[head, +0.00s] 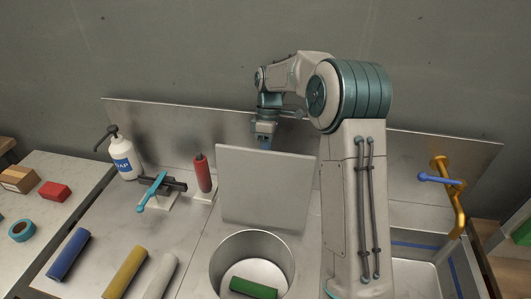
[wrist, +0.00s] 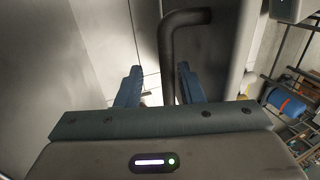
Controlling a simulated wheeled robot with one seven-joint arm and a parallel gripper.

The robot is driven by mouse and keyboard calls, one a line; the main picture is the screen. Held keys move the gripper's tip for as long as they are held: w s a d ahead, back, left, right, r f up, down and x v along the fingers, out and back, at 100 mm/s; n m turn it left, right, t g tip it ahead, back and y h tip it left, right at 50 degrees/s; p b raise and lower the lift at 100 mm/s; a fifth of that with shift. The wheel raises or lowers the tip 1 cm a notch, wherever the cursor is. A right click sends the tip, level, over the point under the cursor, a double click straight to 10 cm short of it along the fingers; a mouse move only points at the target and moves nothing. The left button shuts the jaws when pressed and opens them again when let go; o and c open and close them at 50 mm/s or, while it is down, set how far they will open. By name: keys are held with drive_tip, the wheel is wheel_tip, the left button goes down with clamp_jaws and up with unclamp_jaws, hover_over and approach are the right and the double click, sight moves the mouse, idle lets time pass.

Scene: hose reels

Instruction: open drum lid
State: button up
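The drum lid (head: 265,188) is a flat grey square panel. It stands raised, nearly upright, at the back edge of the round drum opening (head: 216,268). A green cylinder (head: 253,287) lies inside the open drum. My gripper (head: 265,143) is behind the lid's top edge, its fingertips partly hidden by the panel. In the wrist view my gripper (wrist: 158,85) has its two blue fingers apart. A dark bent bar (wrist: 172,60) runs between them, nearer the right finger; I cannot tell whether they touch or whether it belongs to the lid.
Left on the counter are a soap bottle (head: 123,160), a teal-handled lever fixture (head: 152,190), a red cylinder (head: 203,174) and blue (head: 68,254) and yellow (head: 124,272) cylinders. A sink (head: 425,277) with a brass tap (head: 459,200) is right. A metal backsplash (head: 415,155) runs behind.

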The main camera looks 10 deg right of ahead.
drive_tip(key=b+v, duration=0.1)
drive_tip(key=v, duration=0.6)
drive_tip(key=shift+r, duration=0.2)
